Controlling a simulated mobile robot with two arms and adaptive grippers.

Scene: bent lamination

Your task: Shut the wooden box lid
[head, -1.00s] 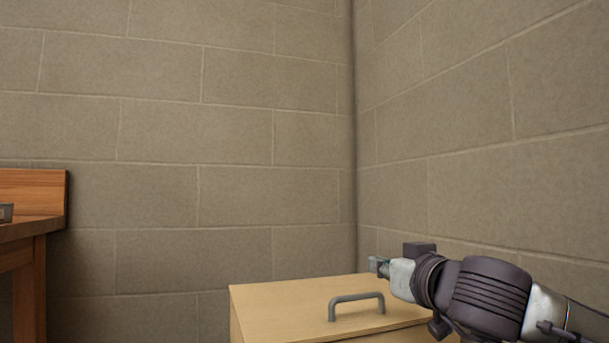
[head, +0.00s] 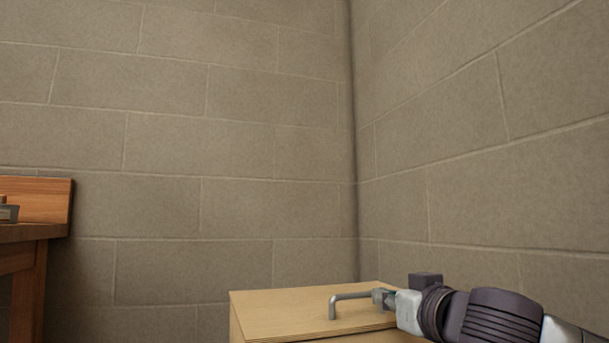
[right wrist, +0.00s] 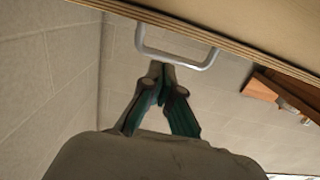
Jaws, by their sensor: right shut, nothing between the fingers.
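The wooden box (head: 235,325) stands at the bottom of the head view, cut off by the lower edge. Its pale lid (head: 285,308) has a layered edge and carries a grey bar handle (head: 345,297). I cannot tell from this angle how far the lid stands from the box. My right gripper (head: 380,297) is at the right end of the handle and hides that end. In the right wrist view the lid (right wrist: 240,25) and handle (right wrist: 178,58) show above my right gripper (right wrist: 162,68). Its fingertips are together, empty, close to the handle bar; contact is unclear. My left gripper is out of view.
A wooden table (head: 35,232) with a raised back edge stands at the far left, with a small grey object (head: 8,213) on it. Block walls meet in a corner behind the box. Open floor space between table and box is not visible.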

